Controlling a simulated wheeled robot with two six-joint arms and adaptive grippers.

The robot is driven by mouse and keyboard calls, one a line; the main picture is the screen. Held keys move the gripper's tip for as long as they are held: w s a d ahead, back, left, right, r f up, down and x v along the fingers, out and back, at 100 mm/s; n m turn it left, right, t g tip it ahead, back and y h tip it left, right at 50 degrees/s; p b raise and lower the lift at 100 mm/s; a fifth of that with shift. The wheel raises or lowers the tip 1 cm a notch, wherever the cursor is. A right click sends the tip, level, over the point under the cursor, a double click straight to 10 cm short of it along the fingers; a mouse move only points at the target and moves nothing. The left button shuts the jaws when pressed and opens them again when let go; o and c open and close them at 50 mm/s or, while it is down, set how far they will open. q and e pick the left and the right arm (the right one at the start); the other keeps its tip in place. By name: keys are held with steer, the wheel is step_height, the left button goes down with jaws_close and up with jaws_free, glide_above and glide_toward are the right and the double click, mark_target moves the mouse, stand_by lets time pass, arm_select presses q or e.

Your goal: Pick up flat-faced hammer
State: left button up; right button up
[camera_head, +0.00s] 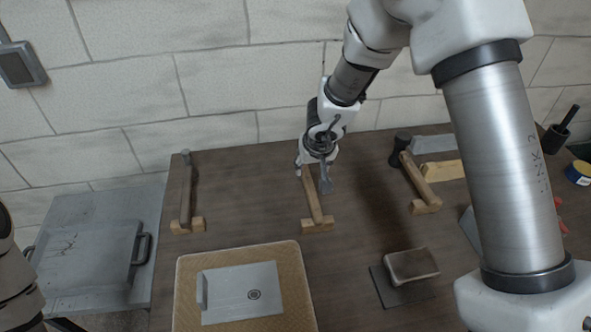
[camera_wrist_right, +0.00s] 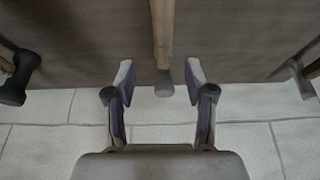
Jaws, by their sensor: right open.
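Three hammers lie on the brown bench, each with its handle on a wooden rest. The middle hammer (camera_head: 314,205) has a wooden handle and lies under my right gripper (camera_head: 312,174), which partly hides its head. In the right wrist view, its grey head (camera_wrist_right: 164,84) lies between the spread, empty fingers of my right gripper (camera_wrist_right: 160,78), apart from both. The left hammer (camera_head: 186,190) also shows in the wrist view (camera_wrist_right: 300,78). The right hammer (camera_head: 414,178) has a black head. I cannot tell from the face shapes which is flat-faced. My left gripper is not in view.
A tan mat with a grey plate (camera_head: 240,293) lies at the front. A dark-grey block (camera_head: 411,264) sits right of it. A grey case (camera_head: 88,262) stands at the left. A brick wall (camera_head: 215,85) rises behind the bench. Bare bench separates the hammers.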

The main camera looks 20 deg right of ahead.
mark_target(307, 177)
steer(key=shift+w+f+b, duration=0.1)
steer(key=shift+f+b, duration=0.2)
steer(key=shift+f, duration=0.3)
steer(key=b+x, duration=0.2)
steer(key=x, duration=0.1)
steer(key=b+x, duration=0.1)
steer(key=x, duration=0.3)
steer(key=shift+w+a+b, duration=0.2)
steer(key=shift+b, duration=0.2)
steer(key=shift+w+f, duration=0.2)
steer(key=shift+s+r, duration=0.1)
steer(key=shift+r, duration=0.05)
steer(key=shift+f, duration=0.3)
jaws_close()
